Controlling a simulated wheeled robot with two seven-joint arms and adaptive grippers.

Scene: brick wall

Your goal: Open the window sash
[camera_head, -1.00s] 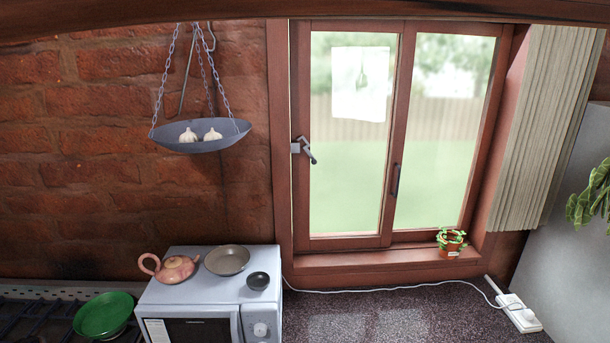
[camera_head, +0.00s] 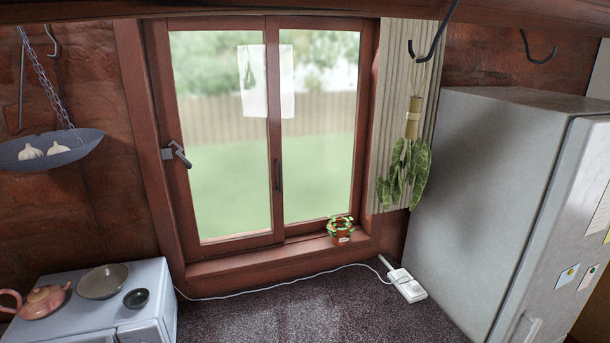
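The window (camera_head: 273,130) has a reddish-brown wooden frame with two glass sashes side by side. The left sash (camera_head: 225,130) carries a grey metal latch handle (camera_head: 177,154) on its left edge. A dark vertical pull (camera_head: 279,175) sits on the middle stile, by the right sash (camera_head: 320,130). A pale paper with a green print shows behind the middle stile. Both sashes appear to fill the frame; I see no open gap. Neither of my grippers is in view.
A small potted plant (camera_head: 341,230) stands on the sill at right. A microwave (camera_head: 90,305) holds a teapot and bowls at lower left. A grey fridge (camera_head: 490,190) stands right. A hanging pan (camera_head: 50,150), hooks and a hanging plant (camera_head: 408,165) occupy the sides. The dark counter (camera_head: 270,320) has free room.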

